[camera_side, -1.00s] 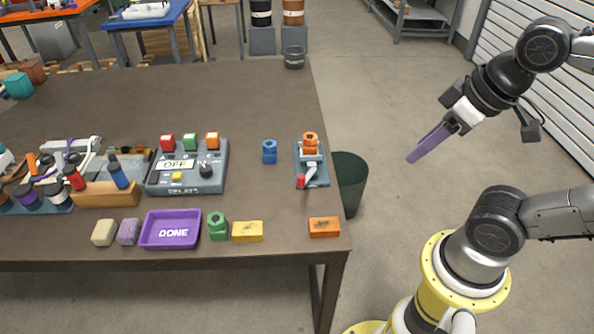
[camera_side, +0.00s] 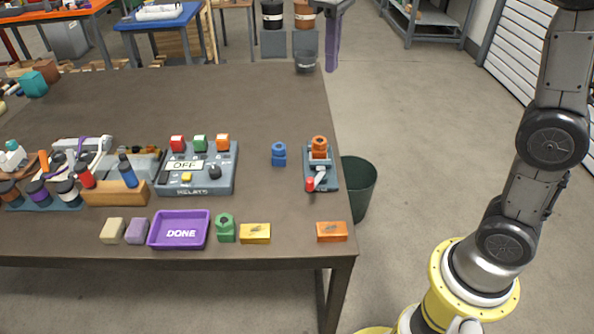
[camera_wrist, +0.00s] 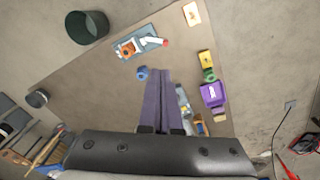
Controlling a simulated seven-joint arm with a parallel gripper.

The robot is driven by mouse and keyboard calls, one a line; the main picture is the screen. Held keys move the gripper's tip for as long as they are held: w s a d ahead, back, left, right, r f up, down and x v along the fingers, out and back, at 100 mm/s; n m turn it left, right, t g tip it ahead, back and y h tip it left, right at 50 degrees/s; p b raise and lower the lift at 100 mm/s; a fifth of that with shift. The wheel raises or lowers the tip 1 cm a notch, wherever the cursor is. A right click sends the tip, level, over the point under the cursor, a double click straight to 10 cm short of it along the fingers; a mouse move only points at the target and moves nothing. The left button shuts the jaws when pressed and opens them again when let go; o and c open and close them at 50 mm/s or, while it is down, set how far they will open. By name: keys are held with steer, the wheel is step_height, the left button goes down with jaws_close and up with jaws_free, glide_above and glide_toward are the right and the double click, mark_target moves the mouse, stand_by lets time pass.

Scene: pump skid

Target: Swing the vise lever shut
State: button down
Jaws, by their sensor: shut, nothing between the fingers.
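The vise (camera_side: 320,172) is a blue-grey base near the right edge of the table, with an orange part (camera_side: 319,147) at its back end. Its lever (camera_side: 316,180) is pale with a red tip, angled toward the front of the table. In the wrist view the vise (camera_wrist: 127,47) is beyond the fingertips, with the lever (camera_wrist: 155,42) pointing right to its red tip. In the wrist view the fingers (camera_wrist: 157,74) lie side by side, shut and empty, apart from the vise.
A blue part (camera_side: 279,154) stands left of the vise. An orange block (camera_side: 331,232) is in front of it. The relay box (camera_side: 200,185), purple DONE tray (camera_side: 180,230) and green part (camera_side: 225,228) are further left. A dark bin (camera_side: 359,187) stands beside the table.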

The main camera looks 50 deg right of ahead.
steer(key=w+a+f+g, duration=0.2)
steer(key=w+f, duration=0.4)
steer(key=f, duration=0.4)
steer(key=w+a+f+n+g+h, duration=0.1)
steer(key=w+a+f+g, duration=0.1)
steer(key=w+f, duration=0.5)
step_height(320, 180, down, 4)
steer(key=shift+w+a+r+g, duration=0.1)
steer(key=shift+w+a+g, duration=0.2)
steer(key=shift+a, duration=0.1)
steer(key=x, duration=1)
steer(key=shift+s+f, duration=0.15)
steer(key=shift+f, duration=0.1)
steer(key=s, duration=0.1)
steer(key=s+d, duration=0.1)
steer(key=shift+s+r, duration=0.2)
steer(key=shift+s, duration=0.05)
steer(key=shift+s+d, duration=0.2)
steer(key=shift+s, duration=0.25)
